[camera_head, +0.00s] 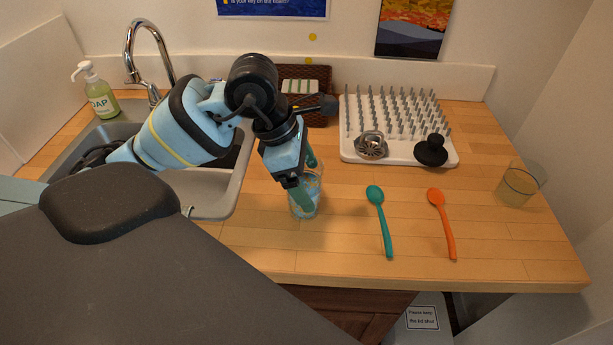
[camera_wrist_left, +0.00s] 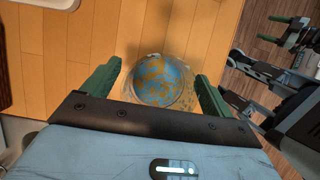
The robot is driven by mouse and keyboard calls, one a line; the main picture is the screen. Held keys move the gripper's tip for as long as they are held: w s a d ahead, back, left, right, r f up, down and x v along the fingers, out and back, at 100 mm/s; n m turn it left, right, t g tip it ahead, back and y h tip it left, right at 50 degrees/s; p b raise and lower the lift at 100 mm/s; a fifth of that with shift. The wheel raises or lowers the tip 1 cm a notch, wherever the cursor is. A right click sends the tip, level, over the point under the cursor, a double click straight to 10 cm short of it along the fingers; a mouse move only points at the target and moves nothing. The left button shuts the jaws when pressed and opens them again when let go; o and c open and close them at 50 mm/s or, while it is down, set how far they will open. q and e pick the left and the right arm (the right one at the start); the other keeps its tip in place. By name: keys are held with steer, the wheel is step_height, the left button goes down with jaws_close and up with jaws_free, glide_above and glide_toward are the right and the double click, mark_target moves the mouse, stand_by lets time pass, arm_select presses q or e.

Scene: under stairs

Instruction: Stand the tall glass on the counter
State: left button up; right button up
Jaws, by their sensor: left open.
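A clear glass with blue and gold patterning (camera_head: 311,203) stands on the wooden counter (camera_head: 340,240), right of the sink. In the left wrist view the same glass (camera_wrist_left: 160,80) shows from above, between my fingers. My left gripper (camera_head: 306,180) points down over it, open, with one green finger on each side. I cannot tell whether the fingers touch the glass. The gripper hides part of it in the head view. My right gripper appears small at the upper right of the left wrist view (camera_wrist_left: 300,30), away from the counter; its opening is unclear.
A teal spoon (camera_head: 380,220) and an orange spoon (camera_head: 443,222) lie between. A white pegged rack (camera_head: 400,155) is behind them. The sink (camera_head: 215,205) is left. The front right counter is clear.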

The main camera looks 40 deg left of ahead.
arm_select(q)
steer(key=v, duration=1.1)
steer(key=shift+r, duration=0.3)
